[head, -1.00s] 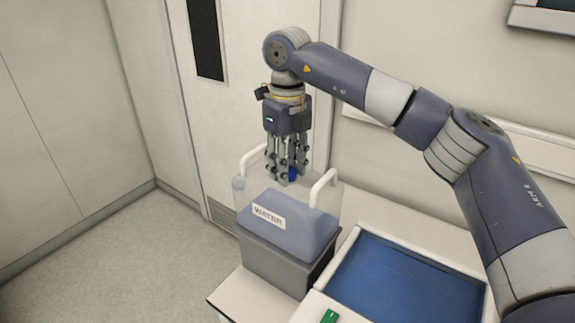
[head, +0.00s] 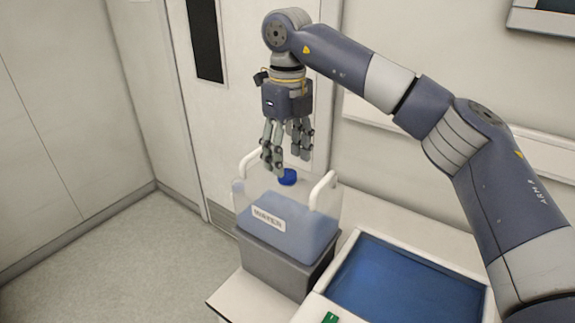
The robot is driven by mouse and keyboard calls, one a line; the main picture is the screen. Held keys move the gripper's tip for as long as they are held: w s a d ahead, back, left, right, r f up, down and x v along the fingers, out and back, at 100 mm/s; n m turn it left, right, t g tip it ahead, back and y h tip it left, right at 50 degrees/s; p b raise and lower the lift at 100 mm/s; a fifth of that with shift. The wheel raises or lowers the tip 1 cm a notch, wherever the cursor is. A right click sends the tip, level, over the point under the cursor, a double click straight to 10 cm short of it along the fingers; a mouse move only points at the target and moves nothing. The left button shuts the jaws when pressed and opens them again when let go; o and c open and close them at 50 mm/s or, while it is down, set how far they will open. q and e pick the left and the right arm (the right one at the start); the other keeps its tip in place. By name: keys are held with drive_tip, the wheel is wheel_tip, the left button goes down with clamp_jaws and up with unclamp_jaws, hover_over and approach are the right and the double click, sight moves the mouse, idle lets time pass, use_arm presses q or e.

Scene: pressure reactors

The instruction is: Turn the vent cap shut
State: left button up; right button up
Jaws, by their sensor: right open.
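The blue vent cap (head: 287,177) sits on top of a clear container (head: 290,222) that holds bluish liquid and has a label with blurred text and two white handles. My right gripper (head: 286,160) points down just above the container. Its fingers are spread open and empty, with the cap visible below and between them, apart from the fingers as far as I can tell. Whether the cap is fully tightened cannot be seen. My left gripper is not in view.
The container stands on a grey block (head: 272,263) on a white bench. A blue-floored tray (head: 405,285) with a white rim lies to the right. A small green item (head: 330,318) is at the bottom edge. A door and walls stand behind.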

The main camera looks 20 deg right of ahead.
sight(287, 173)
wheel_tip(287, 173, up, 9)
drive_tip(key=shift+f, duration=0.15)
idle(0.4)
